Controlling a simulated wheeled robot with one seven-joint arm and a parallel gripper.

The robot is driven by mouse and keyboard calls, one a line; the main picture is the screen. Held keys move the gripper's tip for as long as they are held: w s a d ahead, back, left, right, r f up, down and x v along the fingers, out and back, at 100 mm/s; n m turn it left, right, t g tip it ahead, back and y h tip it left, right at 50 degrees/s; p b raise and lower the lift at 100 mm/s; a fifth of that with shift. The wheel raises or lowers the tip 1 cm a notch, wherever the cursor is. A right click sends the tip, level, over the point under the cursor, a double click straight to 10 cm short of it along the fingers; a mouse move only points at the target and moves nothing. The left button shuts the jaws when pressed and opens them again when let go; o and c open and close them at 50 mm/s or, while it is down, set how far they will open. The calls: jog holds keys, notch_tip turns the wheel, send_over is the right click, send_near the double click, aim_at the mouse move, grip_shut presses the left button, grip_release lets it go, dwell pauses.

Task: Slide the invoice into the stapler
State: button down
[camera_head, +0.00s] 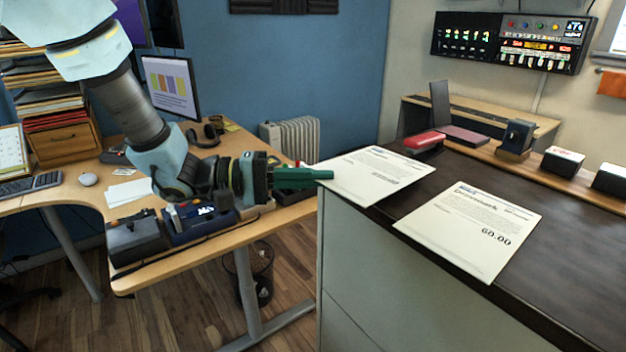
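Two printed white sheets lie on the dark counter top: a left sheet (362,172) and a right sheet (468,229) with a large "60.00". I cannot read which one is the invoice. My gripper (328,174) has green fingers pointing right, with their tips at the left edge of the left sheet. The fingers look close together, but I cannot tell whether they pinch the paper. A red, low device (425,142), possibly a stapler, sits at the counter's back edge. A blue device with a small lit display (200,222) stands on the desk below my arm; I cannot tell what it is.
A dark grey device (137,239) stands beside the blue one at the desk's front edge. Small boxes (563,160) line a wooden ledge behind the counter. A floor gap with a waste bin (262,270) lies below the desk. The counter's right front is clear.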

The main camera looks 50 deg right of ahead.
jog(key=shift+s+d+f, duration=0.2)
jog(key=shift+d+f, duration=0.15)
jog(key=shift+d, duration=0.5)
jog(key=shift+s+d+f, duration=0.15)
jog(key=shift+d+f, duration=0.2)
jog(key=shift+d, duration=0.55)
jog(key=shift+s+d+f, duration=0.2)
jog(key=shift+d+f, duration=0.15)
jog(key=shift+d, duration=0.5)
jog(key=shift+d, duration=0.1)
jog(key=c, duration=1.5)
grip_release()
jog(key=shift+c, duration=0.2)
jog(key=o, duration=0.5)
jog(key=shift+f, duration=0.1)
jog(key=b+v, duration=0.1)
jog(key=v, duration=0.4)
jog(key=b+v, duration=0.1)
jog(key=v, duration=0.4)
jog(key=shift+w+a+r, duration=0.2)
jog(key=shift+w+a, duration=0.05)
jog(key=shift+w, duration=0.05)
